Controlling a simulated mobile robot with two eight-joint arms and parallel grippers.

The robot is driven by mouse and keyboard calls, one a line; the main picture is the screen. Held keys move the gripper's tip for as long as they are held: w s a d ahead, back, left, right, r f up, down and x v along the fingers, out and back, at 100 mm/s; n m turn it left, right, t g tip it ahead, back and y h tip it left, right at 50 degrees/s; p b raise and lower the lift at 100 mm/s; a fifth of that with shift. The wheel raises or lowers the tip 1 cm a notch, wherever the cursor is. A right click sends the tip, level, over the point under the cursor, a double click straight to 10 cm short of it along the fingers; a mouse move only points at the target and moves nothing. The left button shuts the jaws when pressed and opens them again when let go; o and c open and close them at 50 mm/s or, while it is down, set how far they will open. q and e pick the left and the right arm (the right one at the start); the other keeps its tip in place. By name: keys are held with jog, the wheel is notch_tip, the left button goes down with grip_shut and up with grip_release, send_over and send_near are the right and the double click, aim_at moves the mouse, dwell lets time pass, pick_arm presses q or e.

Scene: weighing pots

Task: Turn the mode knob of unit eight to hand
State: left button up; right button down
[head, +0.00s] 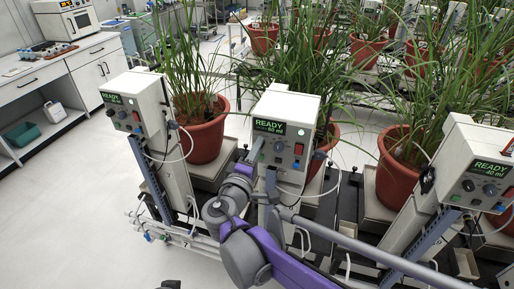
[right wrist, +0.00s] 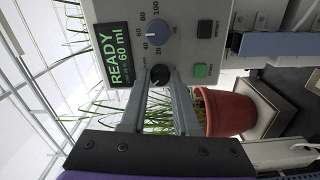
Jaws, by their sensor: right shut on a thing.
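The middle control box (head: 286,108) is white, with a green display (head: 282,128) reading READY 60 ml. My right gripper (head: 256,152) reaches up to its front panel. In the right wrist view the fingers (right wrist: 160,86) are shut on a small black knob (right wrist: 160,74), below a larger grey-blue dial (right wrist: 157,34) marked up to 100. The black knob's pointer and setting are too small to read. In the head view the fingers hide this knob. The number on this box is not legible. My left gripper is not in view.
A similar box (head: 136,94) stands at left and another (head: 477,155) at right, reading READY 40 ml. On the held panel are a green button (right wrist: 200,70) and a black button (right wrist: 205,29). Red pots (head: 204,140) with tall grass stand behind. The floor at left is clear.

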jog(key=shift+n, duration=0.8)
jog(key=c, duration=0.6)
grip_release()
jog(key=shift+c, duration=0.2)
jog(key=v, duration=1.1)
jog(key=shift+b, duration=0.4)
jog(key=shift+w, duration=0.1)
